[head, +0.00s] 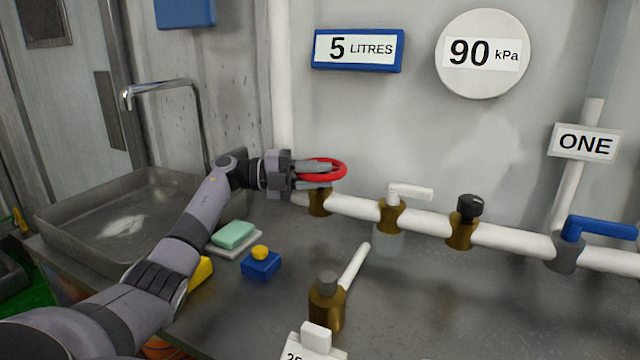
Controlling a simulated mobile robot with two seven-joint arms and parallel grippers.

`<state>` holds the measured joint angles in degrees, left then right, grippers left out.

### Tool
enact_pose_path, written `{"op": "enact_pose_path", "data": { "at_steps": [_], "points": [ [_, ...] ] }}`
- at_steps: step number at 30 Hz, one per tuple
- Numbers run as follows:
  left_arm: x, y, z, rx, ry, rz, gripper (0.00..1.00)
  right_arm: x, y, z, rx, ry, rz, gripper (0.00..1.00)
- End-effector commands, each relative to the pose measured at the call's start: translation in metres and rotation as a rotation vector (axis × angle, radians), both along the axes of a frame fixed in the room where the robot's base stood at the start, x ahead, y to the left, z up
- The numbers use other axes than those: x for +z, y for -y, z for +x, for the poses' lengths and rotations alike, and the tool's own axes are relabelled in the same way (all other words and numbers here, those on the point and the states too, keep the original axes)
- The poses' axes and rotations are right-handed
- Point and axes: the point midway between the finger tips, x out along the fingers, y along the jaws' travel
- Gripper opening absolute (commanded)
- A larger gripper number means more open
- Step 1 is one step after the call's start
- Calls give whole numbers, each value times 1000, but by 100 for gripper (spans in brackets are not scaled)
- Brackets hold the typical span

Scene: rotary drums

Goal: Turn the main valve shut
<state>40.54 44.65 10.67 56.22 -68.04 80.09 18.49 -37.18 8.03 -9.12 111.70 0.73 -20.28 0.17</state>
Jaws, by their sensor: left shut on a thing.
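A red handwheel (341,170) sits on top of a brass valve body (319,203) at the left end of the white pipe. My left gripper (316,174) reaches in from the left and is shut on the red handwheel, with its fingers across the wheel's near and far sides. The fingers hide part of the wheel. Whether this wheel is the main valve is not labelled in view. My right gripper is not in view.
Along the white pipe (356,208) stand a white-lever valve (408,191), a black-knob valve (470,206) and a blue-lever valve (600,228). A brass valve (326,302) stands in front. A sink (120,220), green soap (233,234) and blue button box (261,265) are left.

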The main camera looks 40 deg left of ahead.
Motion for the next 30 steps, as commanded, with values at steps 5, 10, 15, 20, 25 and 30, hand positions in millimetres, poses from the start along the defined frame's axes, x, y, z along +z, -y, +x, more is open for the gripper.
{"op": "enact_pose_path", "data": {
  "at_steps": [5,10,15,20,25,30],
  "points": [
    [-2,-2,-1,-52,-2,1,0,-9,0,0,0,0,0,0],
    [-1,-3,-1,-81,-2,2,0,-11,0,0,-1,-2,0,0],
    [-1,-3,-1,-92,-3,2,0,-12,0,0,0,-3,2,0],
    [-1,-3,-2,-93,-3,2,0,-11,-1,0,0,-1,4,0],
    [-1,-2,-2,-93,-3,2,0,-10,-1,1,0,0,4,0],
    [-1,-2,-1,-93,-3,2,45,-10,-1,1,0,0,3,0]
  ]
}}
